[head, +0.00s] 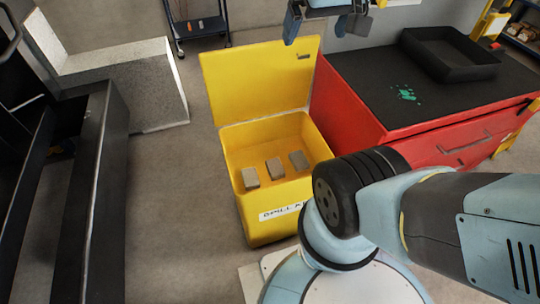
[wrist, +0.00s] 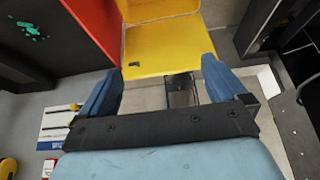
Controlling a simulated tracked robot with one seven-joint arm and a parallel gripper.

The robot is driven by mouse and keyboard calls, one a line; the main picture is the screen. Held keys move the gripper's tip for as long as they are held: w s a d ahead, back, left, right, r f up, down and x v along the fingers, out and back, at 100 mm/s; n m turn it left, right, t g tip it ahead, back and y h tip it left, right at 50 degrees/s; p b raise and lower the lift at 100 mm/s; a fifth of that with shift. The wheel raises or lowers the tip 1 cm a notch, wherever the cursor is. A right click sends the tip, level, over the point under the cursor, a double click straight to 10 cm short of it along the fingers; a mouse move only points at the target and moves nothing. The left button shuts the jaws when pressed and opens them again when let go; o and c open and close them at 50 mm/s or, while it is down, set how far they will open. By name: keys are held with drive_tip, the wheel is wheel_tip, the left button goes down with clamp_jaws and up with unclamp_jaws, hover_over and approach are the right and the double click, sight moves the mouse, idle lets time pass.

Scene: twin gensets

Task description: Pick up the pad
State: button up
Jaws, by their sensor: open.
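Three small grey pads lie apart in a row on the floor of an open yellow bin (head: 262,226) in the head view: a left pad (head: 250,178), a middle pad (head: 275,168) and a right pad (head: 298,160). My gripper (head: 325,28) is at the top of the head view, beyond the raised lid and apart from the pads. In the wrist view my gripper (wrist: 163,72) is open, with blue fingers spread and nothing between them. The yellow bin's lid (wrist: 165,50) shows past the fingertips there. I cannot make out the pads in that view.
The bin's lid (head: 258,85) stands raised at its back. A red cabinet (head: 355,105) with a black top and a black tray (head: 450,52) stands right of the bin. A dark frame (head: 100,190) stands at left. Bare floor lies between frame and bin.

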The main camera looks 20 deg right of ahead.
drive_tip(key=g, duration=0.6)
hover_over(275, 166)
wheel_tip(275, 166, down, 54)
drive_tip(key=shift+s+f, duration=0.1)
drive_tip(key=shift+f, duration=7.1)
drive_tip(key=c, duration=1.1)
